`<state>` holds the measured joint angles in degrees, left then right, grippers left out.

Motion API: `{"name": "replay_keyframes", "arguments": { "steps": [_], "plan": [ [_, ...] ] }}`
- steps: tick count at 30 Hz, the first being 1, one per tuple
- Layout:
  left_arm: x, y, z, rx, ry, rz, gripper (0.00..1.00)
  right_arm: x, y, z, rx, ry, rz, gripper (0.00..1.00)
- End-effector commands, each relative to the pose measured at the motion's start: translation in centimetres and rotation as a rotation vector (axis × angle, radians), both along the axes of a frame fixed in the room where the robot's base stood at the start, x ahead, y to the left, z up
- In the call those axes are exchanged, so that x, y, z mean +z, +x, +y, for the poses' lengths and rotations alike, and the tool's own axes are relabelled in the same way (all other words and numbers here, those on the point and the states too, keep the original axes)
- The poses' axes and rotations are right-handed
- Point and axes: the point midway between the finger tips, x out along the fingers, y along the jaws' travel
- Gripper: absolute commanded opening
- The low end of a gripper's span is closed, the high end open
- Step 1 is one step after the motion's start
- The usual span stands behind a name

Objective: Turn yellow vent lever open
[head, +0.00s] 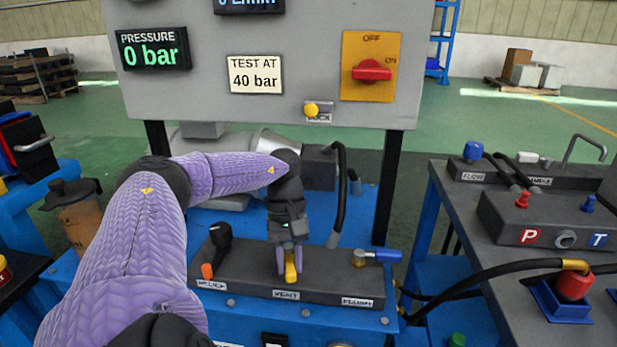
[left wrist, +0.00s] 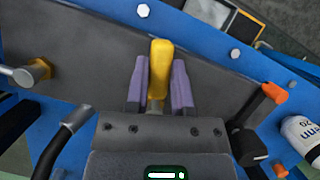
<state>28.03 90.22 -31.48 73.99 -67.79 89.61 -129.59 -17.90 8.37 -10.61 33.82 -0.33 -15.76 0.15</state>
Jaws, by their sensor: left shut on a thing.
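The yellow vent lever (head: 291,267) stands on the dark valve block (head: 240,262), above the VENT label (head: 286,294). In the head view it points toward the front of the block. My left gripper (head: 289,256) reaches down over it and is shut on the lever. In the left wrist view the yellow lever (left wrist: 160,70) lies between the two purple fingers (left wrist: 160,88), with its metal stem below. My gripper hides the upper part of the lever's base in the head view. My right gripper is not in view.
On the same block, a black relief valve with an orange tip (head: 207,271) is to the left and a blue flush lever (head: 388,255) to the right. A grey panel (head: 230,100) stands behind, with a 0 bar pressure display (head: 153,49) and a red switch (head: 371,71).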

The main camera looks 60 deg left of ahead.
Motion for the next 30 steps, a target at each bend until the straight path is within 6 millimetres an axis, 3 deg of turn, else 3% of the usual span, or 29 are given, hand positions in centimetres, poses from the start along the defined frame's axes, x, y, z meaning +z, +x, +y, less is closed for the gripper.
{"name": "replay_keyframes", "arguments": {
  "steps": [12, 30],
  "plan": [
    [0.0, -1.1, 0.6, -0.229, -0.001, -0.002, 0.0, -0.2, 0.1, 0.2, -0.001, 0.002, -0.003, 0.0],
    [0.0, -1.4, 0.8, -0.287, 0.0, -0.001, 0.0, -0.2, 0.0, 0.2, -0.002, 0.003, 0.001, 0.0]
  ]
}}
